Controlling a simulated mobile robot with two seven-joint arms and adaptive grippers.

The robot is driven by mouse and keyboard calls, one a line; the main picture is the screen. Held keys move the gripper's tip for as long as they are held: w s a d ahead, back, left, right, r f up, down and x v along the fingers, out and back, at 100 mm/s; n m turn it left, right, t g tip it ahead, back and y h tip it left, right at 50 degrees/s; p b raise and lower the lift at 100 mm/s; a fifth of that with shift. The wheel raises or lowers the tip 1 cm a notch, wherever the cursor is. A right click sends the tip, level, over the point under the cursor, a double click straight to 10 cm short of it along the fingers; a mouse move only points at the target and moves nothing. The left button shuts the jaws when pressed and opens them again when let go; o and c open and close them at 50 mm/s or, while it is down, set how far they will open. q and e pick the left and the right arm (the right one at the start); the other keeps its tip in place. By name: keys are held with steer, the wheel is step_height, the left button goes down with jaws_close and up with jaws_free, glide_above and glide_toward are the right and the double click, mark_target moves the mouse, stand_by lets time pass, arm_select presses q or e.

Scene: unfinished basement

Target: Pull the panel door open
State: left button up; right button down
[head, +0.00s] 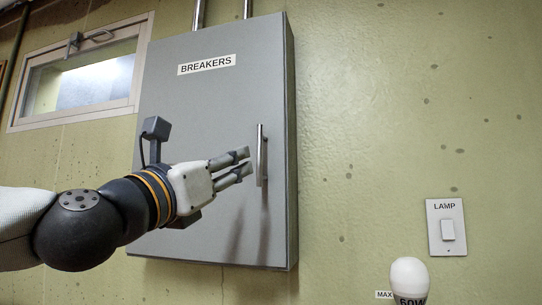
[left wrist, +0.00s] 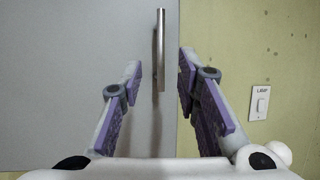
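The grey panel door (head: 215,110), labelled "BREAKERS", is flat and closed against its wall box. Its upright metal bar handle (head: 261,155) is near the door's right edge. My left gripper (head: 248,162) comes in from the left with its fingers pointing at the handle, close to it. In the left wrist view the two purple-padded fingers of the left gripper (left wrist: 160,82) are spread apart, with the handle (left wrist: 160,50) showing between them, nearer the middle than either pad. Neither finger visibly grips it. My right gripper is not in view.
A lamp switch (head: 447,228) is on the wall at right, with a white bulb (head: 409,278) below it. A small window (head: 80,75) is at upper left. Conduits (head: 198,14) run up from the box. The wall right of the box is mostly clear.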

mark_target(258, 150)
arm_select(q)
steer(key=x, duration=1.1)
steer(key=shift+d+p, duration=0.1)
steer(key=shift+p, duration=0.3)
steer(key=shift+c, duration=0.6)
jaws_close()
